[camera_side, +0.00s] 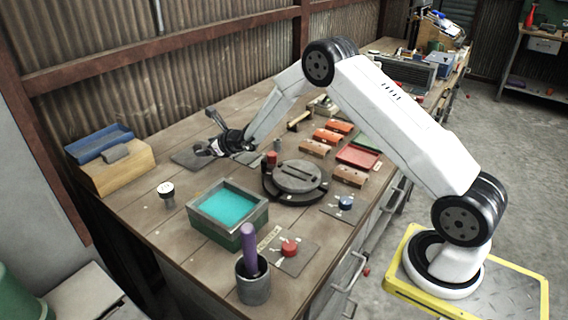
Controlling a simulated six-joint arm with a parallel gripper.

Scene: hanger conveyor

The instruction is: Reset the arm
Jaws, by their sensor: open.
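My gripper (206,131) is open and empty. It hangs over the back left part of the workbench (142,205), near a flat grey plate (188,157). I cannot tell the exact gap between the gripper and the plate. My arm is bent, reaching left across the bench from its base at the right.
A round dark fixture (297,178) stands mid-bench. A green box with a teal inside (228,206) and a cup (253,285) holding a purple-handled tool (249,245) are in front. A wooden block (122,168) with a blue tray (100,143) sits at left. Several orange blocks (327,136) lie behind.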

